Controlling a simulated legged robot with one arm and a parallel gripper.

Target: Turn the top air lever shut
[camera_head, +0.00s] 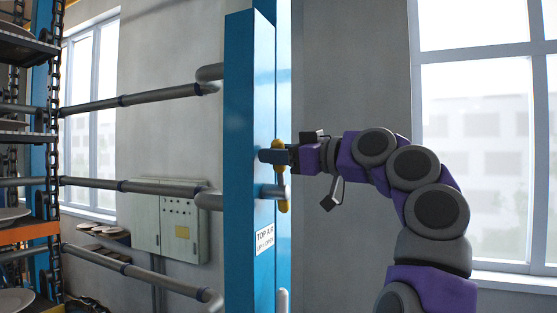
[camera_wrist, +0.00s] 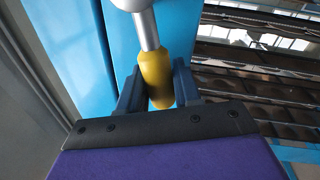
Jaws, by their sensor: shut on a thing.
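The top air lever has a yellow handle (camera_wrist: 156,77) on a silver rod that runs to a pale round joint at the top edge of the wrist view. My gripper (camera_wrist: 158,92) has a dark finger on each side of the yellow handle and is shut on it. In the head view my gripper (camera_head: 274,156) reaches in from the right to the side of the blue post. Yellow parts show near the fingers there, but the fingers hide some of the lever and its exact angle is hard to tell.
The blue post (camera_head: 249,120) carries a white label (camera_head: 265,240) reading "TOP AIR" and "UP = OPEN". Grey pipes (camera_head: 150,97) run left from it. A grey control cabinet (camera_head: 172,222) is on the wall behind. Racks with plates (camera_head: 17,212) stand at the left.

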